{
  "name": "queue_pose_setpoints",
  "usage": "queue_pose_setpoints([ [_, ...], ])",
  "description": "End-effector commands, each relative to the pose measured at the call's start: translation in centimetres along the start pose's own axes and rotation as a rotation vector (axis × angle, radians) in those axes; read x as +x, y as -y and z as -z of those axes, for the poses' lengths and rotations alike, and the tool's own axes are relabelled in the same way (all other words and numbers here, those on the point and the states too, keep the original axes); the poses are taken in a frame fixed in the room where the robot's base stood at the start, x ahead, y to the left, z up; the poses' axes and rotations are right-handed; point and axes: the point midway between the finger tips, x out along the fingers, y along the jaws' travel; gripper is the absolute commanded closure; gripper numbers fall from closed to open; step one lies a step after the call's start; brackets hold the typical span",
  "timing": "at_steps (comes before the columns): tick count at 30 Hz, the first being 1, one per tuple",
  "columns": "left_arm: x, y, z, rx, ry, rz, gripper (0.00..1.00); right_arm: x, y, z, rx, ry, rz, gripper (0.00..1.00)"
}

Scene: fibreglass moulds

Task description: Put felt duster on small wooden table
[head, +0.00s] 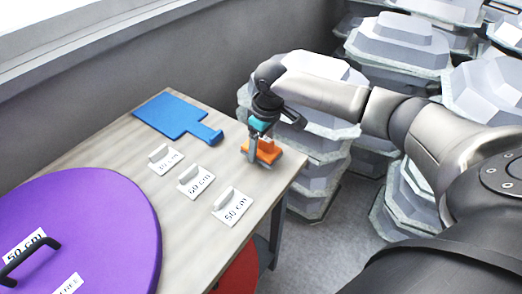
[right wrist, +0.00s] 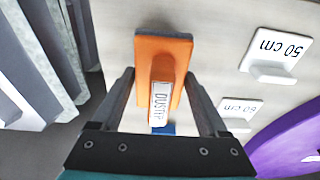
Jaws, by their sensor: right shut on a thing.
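The felt duster (head: 268,149) is an orange block at the far right corner of the small wooden table (head: 222,232). In the right wrist view the duster (right wrist: 158,60) shows a raised grip with a white label. My right gripper (head: 261,148) points down over that corner, with the duster between its fingers. In the right wrist view the right gripper (right wrist: 165,90) is shut on the duster's grip. I cannot tell whether the duster's underside touches the tabletop. My left gripper is not in view.
A blue paddle-shaped board (head: 172,115), several white labelled plates (head: 232,206) and a large purple disc (head: 95,225) with a black handle lie on the table. Stacked grey moulds (head: 398,45) stand behind and right. A red round thing (head: 238,272) is below the table edge.

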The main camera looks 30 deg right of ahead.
Motion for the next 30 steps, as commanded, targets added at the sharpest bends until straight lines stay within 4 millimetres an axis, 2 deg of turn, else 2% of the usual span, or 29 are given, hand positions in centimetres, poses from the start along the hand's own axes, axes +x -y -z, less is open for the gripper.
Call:
queue_pose_setpoints([
  [1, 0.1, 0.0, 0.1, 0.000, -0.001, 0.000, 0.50, 0.9, 0.1, -0.1, 0.000, 0.003, 0.002, 0.75],
  [4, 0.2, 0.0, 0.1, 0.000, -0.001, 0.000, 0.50, 1.8, 0.0, -0.2, 0.000, 0.002, 0.001, 0.75],
  [16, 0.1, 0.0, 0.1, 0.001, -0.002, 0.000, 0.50, 2.2, 0.0, -0.3, 0.000, 0.000, 0.001, 0.75],
  [17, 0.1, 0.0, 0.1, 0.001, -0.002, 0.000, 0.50, 2.3, 0.0, -0.3, 0.000, 0.000, 0.000, 0.22],
  [23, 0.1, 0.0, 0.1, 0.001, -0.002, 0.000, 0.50, 2.3, 0.0, -0.3, 0.000, 0.000, 0.000, 0.00],
  [30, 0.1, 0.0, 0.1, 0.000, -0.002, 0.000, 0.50, 2.2, 0.0, -0.3, 0.000, 0.000, 0.000, 0.00],
])
